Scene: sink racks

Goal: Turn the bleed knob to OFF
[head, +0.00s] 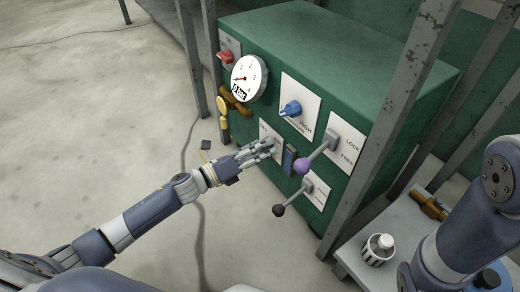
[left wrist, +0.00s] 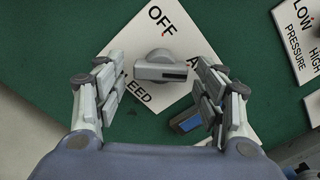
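The bleed knob (left wrist: 160,68) is a grey knob on a white plate (left wrist: 150,35), tilted in the left wrist view. Its bar lies roughly level, with a dark mark at its right end. "OFF" is printed above the knob, "BLEED" at lower left, and a label starting with "A" at right is partly hidden. My left gripper (left wrist: 158,100) is open and empty, its fingers to either side of the knob in that view; contact cannot be told. In the head view my left gripper (head: 262,150) covers the knob in front of its plate (head: 265,129). My right gripper is out of view.
The green cabinet (head: 330,55) also carries a gauge (head: 248,78), a red knob (head: 225,57), a blue knob (head: 291,109), a purple-tipped lever (head: 303,166) and a black-tipped lever (head: 279,210). Grey posts (head: 415,85) stand around it.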

